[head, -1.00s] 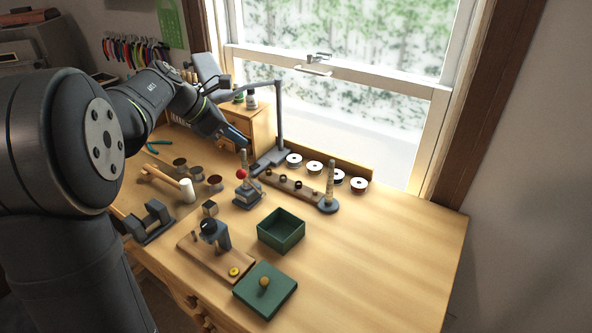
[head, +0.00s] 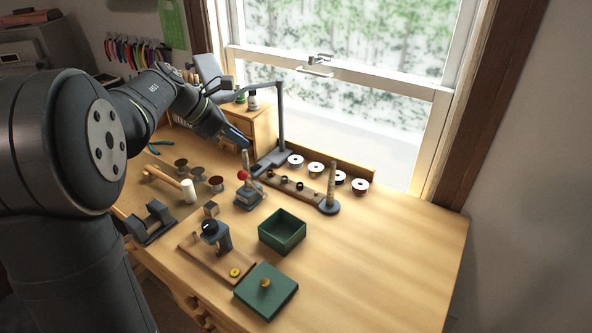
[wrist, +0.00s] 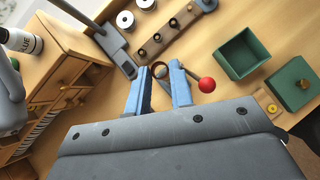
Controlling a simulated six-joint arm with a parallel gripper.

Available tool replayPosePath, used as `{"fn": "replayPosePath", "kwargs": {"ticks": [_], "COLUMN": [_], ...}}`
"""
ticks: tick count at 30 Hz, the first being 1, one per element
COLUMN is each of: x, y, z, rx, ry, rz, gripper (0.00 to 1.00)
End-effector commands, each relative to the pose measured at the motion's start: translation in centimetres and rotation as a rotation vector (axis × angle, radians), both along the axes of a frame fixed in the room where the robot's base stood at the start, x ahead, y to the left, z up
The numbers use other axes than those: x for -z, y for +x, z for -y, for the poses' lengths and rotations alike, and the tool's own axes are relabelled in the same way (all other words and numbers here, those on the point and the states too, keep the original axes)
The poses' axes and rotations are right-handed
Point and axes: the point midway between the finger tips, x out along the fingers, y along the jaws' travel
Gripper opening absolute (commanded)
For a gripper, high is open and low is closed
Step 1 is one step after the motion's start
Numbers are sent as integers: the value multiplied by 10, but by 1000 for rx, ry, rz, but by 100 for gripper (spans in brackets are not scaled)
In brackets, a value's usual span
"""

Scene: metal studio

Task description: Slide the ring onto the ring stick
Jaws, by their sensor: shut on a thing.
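My gripper (wrist: 160,85) is in the wrist view with its two blue-grey fingers close together. A small brownish ring (wrist: 160,69) shows between the fingertips, and the jaws are shut on it. In the head view my gripper (head: 247,145) is above the table, left of the ring stick (head: 331,182), and the ring is too small to make out. The ring stick is an upright tapered rod on a round dark base. It stands apart from my gripper, beside the right end of a wooden rack. In the wrist view only a blue-grey part shows at the top edge.
A small tool with a red ball knob (head: 242,175) stands just below my gripper. A lamp (head: 280,125) rises behind it. White spools (head: 316,169) line the back. An open green box (head: 282,232) stands in front. The table's right side is clear.

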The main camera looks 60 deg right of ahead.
Motion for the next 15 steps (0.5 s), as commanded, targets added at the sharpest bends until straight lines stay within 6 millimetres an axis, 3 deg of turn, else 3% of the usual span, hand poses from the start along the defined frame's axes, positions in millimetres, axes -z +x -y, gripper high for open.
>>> {"fn": "replayPosePath", "kwargs": {"ticks": [4, 7, 15], "x": [-2, -5, -19], "y": [-13, -35, -125], "z": [9, 23, 69], "rx": [6, 6, 7], "ry": [1, 3, 2], "rz": [2, 4, 4], "gripper": [6, 6, 6]}}
